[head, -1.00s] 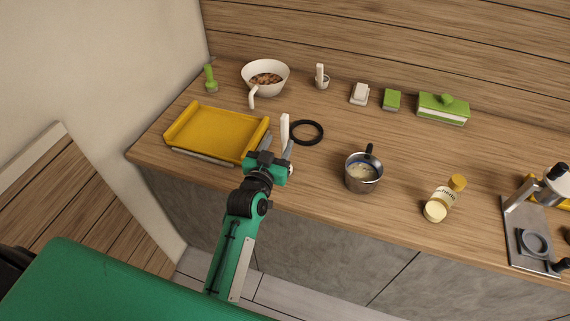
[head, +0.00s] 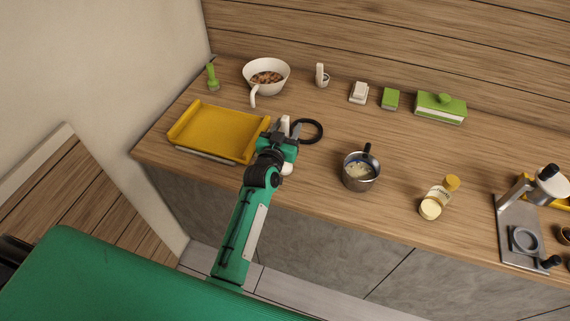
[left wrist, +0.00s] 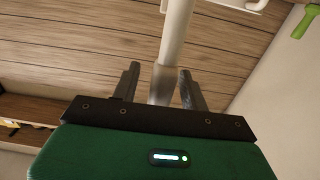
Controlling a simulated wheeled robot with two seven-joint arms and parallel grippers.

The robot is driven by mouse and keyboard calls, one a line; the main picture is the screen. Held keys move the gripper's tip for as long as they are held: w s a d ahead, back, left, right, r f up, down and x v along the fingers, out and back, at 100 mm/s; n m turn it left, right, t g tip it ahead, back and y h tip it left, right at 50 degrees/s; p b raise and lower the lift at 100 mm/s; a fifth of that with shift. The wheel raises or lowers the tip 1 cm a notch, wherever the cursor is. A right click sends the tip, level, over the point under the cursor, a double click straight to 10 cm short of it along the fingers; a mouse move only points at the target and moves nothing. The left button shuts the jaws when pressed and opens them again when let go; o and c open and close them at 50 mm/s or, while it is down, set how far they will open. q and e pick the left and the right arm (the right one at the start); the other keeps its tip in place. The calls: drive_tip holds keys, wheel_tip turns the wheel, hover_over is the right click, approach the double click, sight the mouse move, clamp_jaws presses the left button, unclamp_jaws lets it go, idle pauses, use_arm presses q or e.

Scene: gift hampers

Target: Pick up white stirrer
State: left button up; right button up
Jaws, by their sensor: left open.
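A white upright stick, which I take for the white stirrer (head: 285,124), stands by the right end of the yellow tray in the head view. Its lower part is hidden there by my left gripper (head: 288,133). In the left wrist view, the pale, round-sectioned stirrer (left wrist: 173,45) rises between the two dark fingers of my left gripper (left wrist: 158,82). The fingers are open, one on each side of it. I cannot tell whether either finger touches it. My right gripper is not in view.
The yellow tray (head: 222,130) lies left of the gripper and a black ring (head: 311,122) lies just right. A steel pot (head: 360,172) and a yellow-capped jar (head: 440,195) stand further right. A white bowl (head: 265,76) and small green and white items stand behind.

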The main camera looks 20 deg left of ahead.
use_arm(q)
drive_tip(key=shift+c, duration=0.5)
clamp_jaws()
drive_tip(key=shift+r, duration=0.1)
